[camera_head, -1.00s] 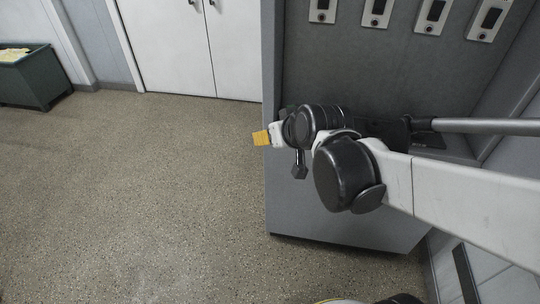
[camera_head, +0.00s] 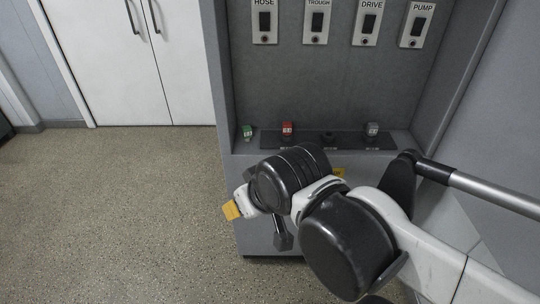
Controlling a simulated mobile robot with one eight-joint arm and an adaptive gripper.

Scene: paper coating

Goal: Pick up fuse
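Small fuse-like blocks stand on the grey cabinet's ledge: a green one (camera_head: 247,131) at the left end, a red one (camera_head: 287,129) and a grey one (camera_head: 372,129) on a dark strip. A dark round socket (camera_head: 328,136) between red and grey looks empty. My gripper (camera_head: 235,207) is at the lower left of my arm, in front of the cabinet and lower in the picture than the green block. A yellow block shows at its tip; I cannot tell whether it is a finger part or a held thing. The wrist hides the fingers' opening.
Switch plates labelled HOSE (camera_head: 264,22), TROUGH (camera_head: 317,22), DRIVE (camera_head: 367,24) and PUMP (camera_head: 416,25) are on the cabinet's back panel. The cabinet's side wall (camera_head: 219,80) bounds the recess at left. White doors (camera_head: 120,60) stand behind clear floor (camera_head: 110,220).

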